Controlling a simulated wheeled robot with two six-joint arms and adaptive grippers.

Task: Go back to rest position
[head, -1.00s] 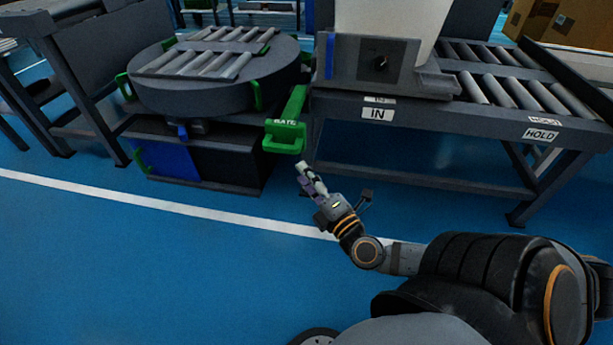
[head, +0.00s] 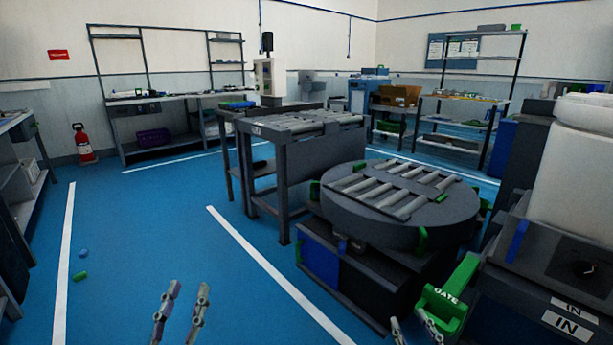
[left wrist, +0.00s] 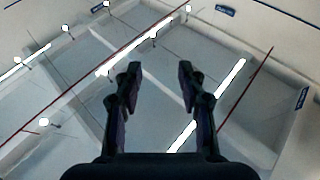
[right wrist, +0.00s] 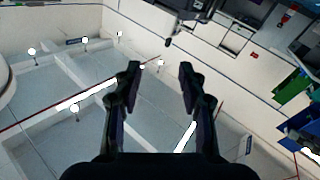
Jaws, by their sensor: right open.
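My left gripper (head: 187,288) shows at the bottom of the head view, over blue floor, fingers pointing up. In the left wrist view its two fingers (left wrist: 160,67) stand apart with nothing between them. My right gripper (head: 408,318) shows at the bottom edge of the head view, just left of the green GATE handle (head: 447,297); I cannot tell how far apart they are in depth. In the right wrist view its fingers (right wrist: 160,67) are spread and empty. Both wrist views face up towards the ceiling and walls.
A round roller turntable (head: 400,215) stands at right, beside a machine with IN labels (head: 566,325). A roller table (head: 290,135) is behind it. A shelf (head: 15,200) stands at far left. Small green (head: 80,276) and blue (head: 84,253) items lie on the open floor.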

